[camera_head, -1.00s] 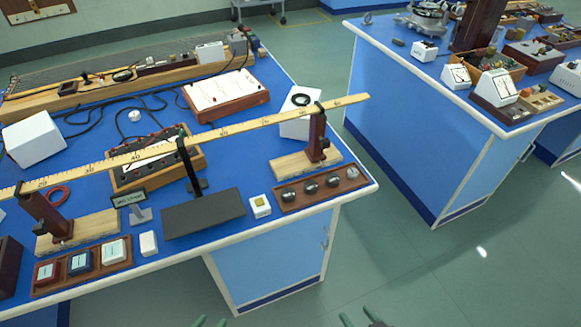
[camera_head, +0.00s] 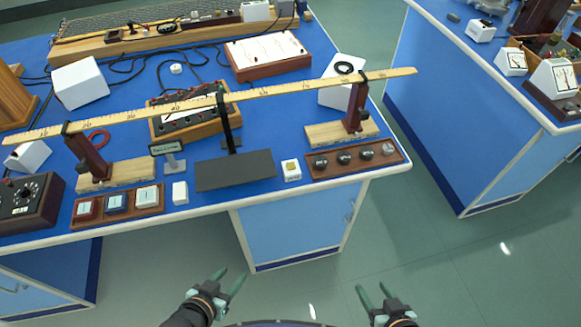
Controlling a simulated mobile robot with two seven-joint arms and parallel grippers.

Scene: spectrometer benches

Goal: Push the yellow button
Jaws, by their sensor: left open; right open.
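The yellow button (camera_head: 291,168) is a small yellowish square on top of a small white box on the blue bench, near its front edge. The box stands between a dark grey plate (camera_head: 236,170) and a brown tray with several dark round knobs. My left gripper (camera_head: 229,279) is open and empty, in front of the bench and left of the button in the picture. My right gripper (camera_head: 374,290) is open and empty, also in front of the bench and right of the button. Neither touches anything. Nothing hides the button.
A long wooden ruler (camera_head: 290,91) spans above the bench on wood-based stands. The knob tray (camera_head: 397,154) is right of the button; a plain white block (camera_head: 180,193) lies farther left. The bench's white front edge (camera_head: 330,179) runs before them. Floor in front is clear.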

